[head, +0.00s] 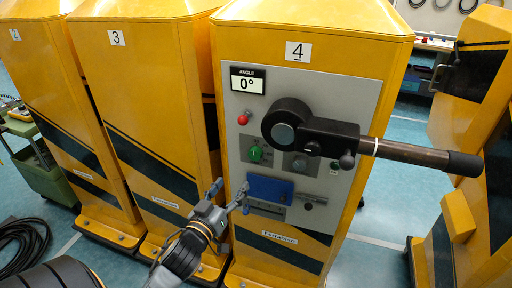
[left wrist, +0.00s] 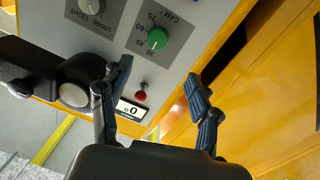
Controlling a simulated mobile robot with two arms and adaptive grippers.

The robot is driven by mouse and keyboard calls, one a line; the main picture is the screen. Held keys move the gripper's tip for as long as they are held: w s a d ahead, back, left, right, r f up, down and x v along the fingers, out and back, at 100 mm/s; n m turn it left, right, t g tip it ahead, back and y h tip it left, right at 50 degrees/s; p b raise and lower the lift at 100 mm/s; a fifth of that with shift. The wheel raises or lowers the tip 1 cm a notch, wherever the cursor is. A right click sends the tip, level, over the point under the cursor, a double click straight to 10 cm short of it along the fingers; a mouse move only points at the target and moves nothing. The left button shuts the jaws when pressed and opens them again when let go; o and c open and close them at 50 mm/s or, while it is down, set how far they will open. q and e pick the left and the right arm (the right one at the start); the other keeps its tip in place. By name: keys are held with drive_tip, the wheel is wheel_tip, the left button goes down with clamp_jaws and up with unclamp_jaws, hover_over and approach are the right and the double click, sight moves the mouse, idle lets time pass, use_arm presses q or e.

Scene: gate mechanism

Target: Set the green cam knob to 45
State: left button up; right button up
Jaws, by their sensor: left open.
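The green cam knob (head: 255,154) sits on the grey panel of the yellow cabinet marked 4. In the left wrist view the green knob (left wrist: 157,38) is at the top, beside printed numbers including 30, 45, 60 and 75. I cannot clearly tell which number its pointer meets. The angle display (head: 247,81) reads 0°. My left gripper (head: 230,190) is open and empty, below and left of the knob in the head view. In the left wrist view its fingers (left wrist: 158,72) are spread apart, with the knob beyond them. My right gripper does not show.
A large black lever (head: 410,153) juts out rightward over the panel. A grey knob (head: 299,164) is right of the green one. A red button (head: 243,119) sits above, and a blue block (head: 268,190) below. Cabinet 3 (head: 140,120) stands close on the left.

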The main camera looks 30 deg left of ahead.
sight(254, 156)
use_arm(q)
drive_tip(key=w+p, duration=0.1)
drive_tip(key=w, duration=0.3)
drive_tip(key=w+a, duration=0.1)
drive_tip(key=w, duration=0.3)
drive_tip(key=w+p, duration=0.1)
drive_tip(key=w, duration=0.3)
drive_tip(key=shift+w+a+r+p, duration=0.15)
drive_tip(key=shift+w+a+p, duration=0.1)
drive_tip(key=shift+a+p, duration=0.1)
drive_tip(key=shift+w+a, duration=0.1)
drive_tip(key=shift+w, duration=0.35)
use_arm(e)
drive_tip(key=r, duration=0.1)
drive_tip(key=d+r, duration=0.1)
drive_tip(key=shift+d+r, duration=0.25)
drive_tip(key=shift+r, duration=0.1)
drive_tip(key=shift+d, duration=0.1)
use_arm(q)
drive_tip(key=c, duration=1.2)
drive_tip(key=shift+o, duration=0.2)
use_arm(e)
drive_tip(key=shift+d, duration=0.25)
